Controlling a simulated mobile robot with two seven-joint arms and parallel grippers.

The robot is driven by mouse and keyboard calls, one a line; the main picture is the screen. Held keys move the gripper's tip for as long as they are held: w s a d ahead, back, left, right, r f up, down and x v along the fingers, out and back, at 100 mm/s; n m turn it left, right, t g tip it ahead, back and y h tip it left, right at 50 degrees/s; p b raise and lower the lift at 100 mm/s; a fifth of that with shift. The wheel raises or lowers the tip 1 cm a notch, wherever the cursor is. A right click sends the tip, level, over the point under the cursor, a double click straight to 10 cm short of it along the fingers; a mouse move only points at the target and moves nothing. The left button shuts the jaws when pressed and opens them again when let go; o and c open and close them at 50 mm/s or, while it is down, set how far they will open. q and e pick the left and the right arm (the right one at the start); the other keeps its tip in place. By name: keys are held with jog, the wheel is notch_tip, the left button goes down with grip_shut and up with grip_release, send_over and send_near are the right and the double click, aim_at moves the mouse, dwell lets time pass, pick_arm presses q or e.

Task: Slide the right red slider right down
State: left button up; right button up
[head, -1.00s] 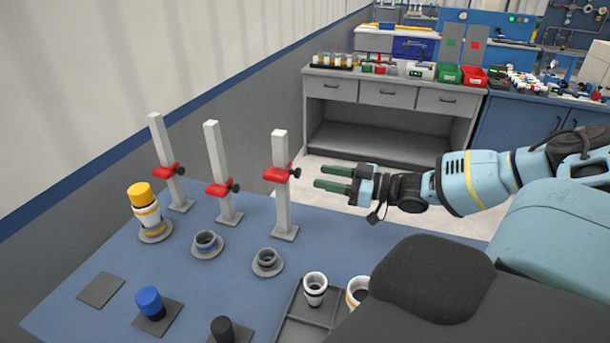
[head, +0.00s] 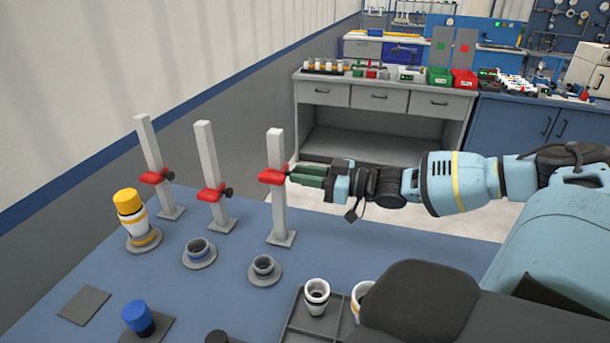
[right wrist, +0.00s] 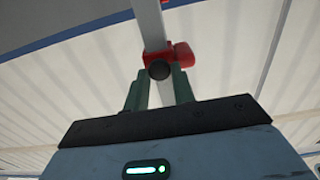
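The right red slider (head: 272,176) sits partway up the right grey post (head: 278,215), with a black knob on its right side. My right gripper (head: 294,174) points left, its green fingertips close to that knob. In the right wrist view the black knob (right wrist: 159,70) shows between the ends of the two fingers, with the red slider (right wrist: 182,55) just behind it. The fingers are apart; whether they touch the knob is not clear. My left gripper is not in view.
Two more posts with red sliders (head: 210,194) (head: 155,177) stand to the left. A yellow-capped pipe stack (head: 131,208), grey ring holders (head: 264,270) and a tray with white pipe pieces (head: 317,293) are on the blue table. The table right of the post is clear.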

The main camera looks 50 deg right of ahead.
grip_shut()
notch_tip(320, 180, down, 9)
jog(key=b, duration=0.2)
jog(key=shift+s+f+b, duration=0.1)
jog(key=shift+f+b, duration=0.05)
jog(key=shift+b, duration=0.2)
jog(key=shift+f, duration=0.4)
jog(key=shift+o, duration=1.9)
grip_release()
jog(key=shift+o, duration=1.2)
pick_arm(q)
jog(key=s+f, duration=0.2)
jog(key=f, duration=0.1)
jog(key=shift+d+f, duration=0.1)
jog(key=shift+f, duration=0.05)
pick_arm(e)
jog(key=shift+r, duration=0.2)
